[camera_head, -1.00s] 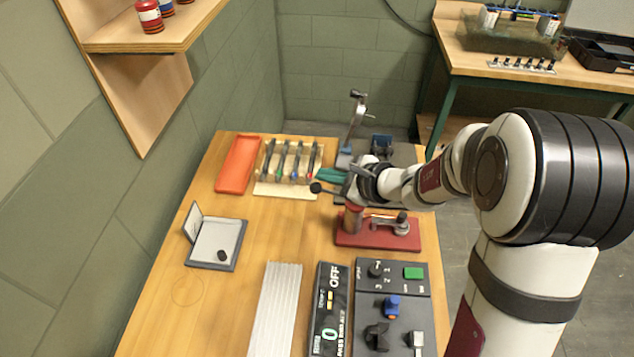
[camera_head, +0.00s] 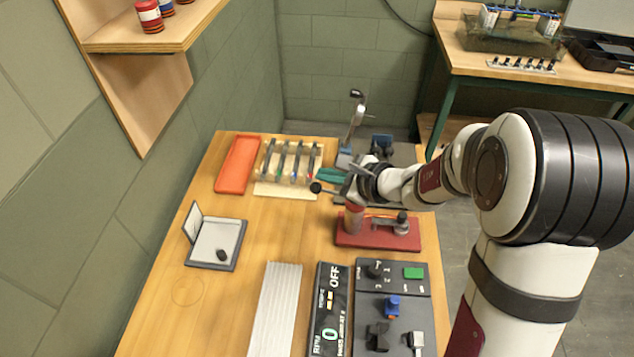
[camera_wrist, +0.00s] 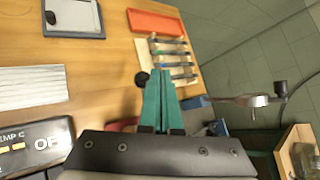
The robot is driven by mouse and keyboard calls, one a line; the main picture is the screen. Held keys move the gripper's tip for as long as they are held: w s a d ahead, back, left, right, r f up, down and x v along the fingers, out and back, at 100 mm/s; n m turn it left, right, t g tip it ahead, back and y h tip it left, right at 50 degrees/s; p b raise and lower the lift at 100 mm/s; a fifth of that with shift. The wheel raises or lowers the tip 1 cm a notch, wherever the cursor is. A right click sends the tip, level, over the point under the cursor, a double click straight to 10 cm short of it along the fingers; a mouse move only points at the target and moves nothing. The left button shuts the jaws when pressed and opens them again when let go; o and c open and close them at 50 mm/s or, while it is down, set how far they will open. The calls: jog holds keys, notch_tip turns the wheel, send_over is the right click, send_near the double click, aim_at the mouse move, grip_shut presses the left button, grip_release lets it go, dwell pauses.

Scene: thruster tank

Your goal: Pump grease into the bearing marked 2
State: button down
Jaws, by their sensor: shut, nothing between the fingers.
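A red base (camera_head: 378,238) on the wooden table carries an upright reddish cylinder (camera_head: 353,218) and a dark knob with a metal arm (camera_head: 401,222). A lever ending in a black ball (camera_head: 316,187) sticks out to the left above the cylinder. My gripper (camera_head: 327,174) has teal fingers and is shut and empty, just above the lever. In the wrist view the closed fingers (camera_wrist: 160,78) lie beside the black ball (camera_wrist: 142,78); I cannot tell whether they touch it. My wrist hides part of the lever. I cannot read a bearing marked 2.
A control panel (camera_head: 393,285) and a display (camera_head: 329,320) reading OFF and 0 stand in front. A ribbed pale plate (camera_head: 274,310) and an open grey case (camera_head: 214,243) lie to the left. An orange tray (camera_head: 237,165), a rack of pens (camera_head: 288,165) and a metal stand (camera_head: 356,130) are behind.

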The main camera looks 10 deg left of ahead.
aim_at(320, 189)
jog(key=shift+f, duration=0.1)
jog(key=shift+a+f, duration=0.1)
jog(key=shift+f, duration=0.2)
jog(key=shift+a+f, duration=0.2)
jog(key=shift+f, duration=0.55)
jog(key=shift+a+f, duration=0.25)
jog(key=shift+f, duration=0.55)
jog(key=shift+a+f, duration=0.2)
jog(key=shift+f, duration=0.55)
dwell(2.1)
dwell(0.4)
jog(key=shift+d+r, duration=0.25)
jog(key=shift+r, duration=0.65)
jog(key=shift+d+r, duration=0.25)
jog(key=shift+r, duration=0.65)
jog(key=shift+d+r, duration=0.25)
jog(key=shift+r, duration=0.65)
jog(key=shift+d+r, duration=0.2)
jog(key=shift+r, duration=0.6)
jog(key=shift+d+r, duration=0.25)
jog(key=shift+r, duration=0.55)
jog(key=shift+d+r, duration=0.2)
jog(key=shift+r, duration=0.6)
